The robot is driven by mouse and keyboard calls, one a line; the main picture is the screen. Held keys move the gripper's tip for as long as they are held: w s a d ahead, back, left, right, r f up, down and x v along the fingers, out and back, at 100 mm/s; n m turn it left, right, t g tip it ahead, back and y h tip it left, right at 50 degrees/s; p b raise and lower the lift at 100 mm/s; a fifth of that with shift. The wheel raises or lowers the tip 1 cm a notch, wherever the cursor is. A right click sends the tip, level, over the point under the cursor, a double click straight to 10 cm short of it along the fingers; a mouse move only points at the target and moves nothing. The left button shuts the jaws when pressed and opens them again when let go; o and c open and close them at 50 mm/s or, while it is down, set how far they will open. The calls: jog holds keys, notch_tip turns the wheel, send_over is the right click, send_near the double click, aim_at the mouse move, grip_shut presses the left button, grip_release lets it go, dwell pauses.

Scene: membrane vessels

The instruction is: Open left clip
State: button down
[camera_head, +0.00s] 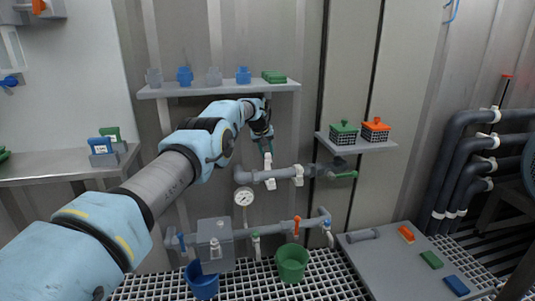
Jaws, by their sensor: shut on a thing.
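The left clip (269,176) is a white clip around the grey horizontal pipe (284,174), with its upper part reaching up toward my gripper. A second white clip (298,175) sits on the same pipe to its right. My gripper (267,149) is just above the left clip, at the end of my arm, which reaches in from the lower left. Its fingers are shut on the top of the left clip. The fingertips are small in this view, and I cannot tell whether the clip has swung open.
A shelf (222,89) with blue and clear holders is above my wrist. A pressure gauge (243,197) hangs below the pipe. A green-handled valve (341,174) is to the right. Green (292,262) and blue (201,280) buckets stand on the grating.

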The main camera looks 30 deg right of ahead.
jog(key=shift+w+a+f, duration=0.15)
jog(key=shift+w+f, duration=0.1)
jog(key=shift+w, duration=0.2)
jog(key=shift+w+a, duration=0.1)
jog(key=c, duration=0.6)
grip_release()
jog(key=shift+c, duration=0.2)
jog(key=shift+r, duration=0.1)
